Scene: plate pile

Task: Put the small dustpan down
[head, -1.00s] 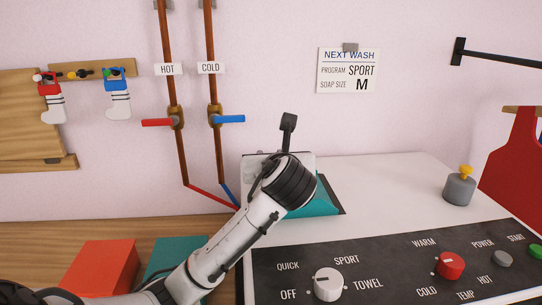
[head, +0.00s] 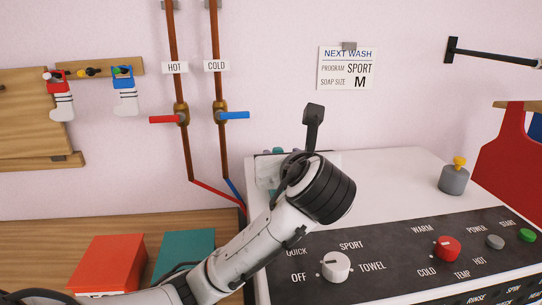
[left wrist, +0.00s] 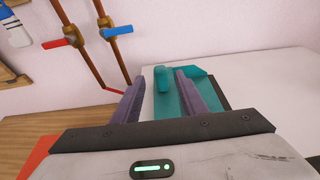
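The small teal dustpan (left wrist: 166,106) shows in the left wrist view on the white top of the washing machine. Its raised, rounded teal part stands between my two fingertips. A dark edge shows at its right. My left gripper (left wrist: 160,80) has its two purple-grey fingers apart, one on each side of the dustpan, with a gap visible beside the left finger. In the head view my left arm covers most of the dustpan, and only small teal bits (head: 278,152) show behind the wrist. My right gripper is not in view.
A control panel (head: 393,262) with knobs and buttons fronts the machine. A grey pot with a yellow knob (head: 454,180) stands on its top at right. Hot and cold pipes (head: 219,145) run down the wall. Red (head: 105,262) and teal boxes (head: 185,250) stand at left.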

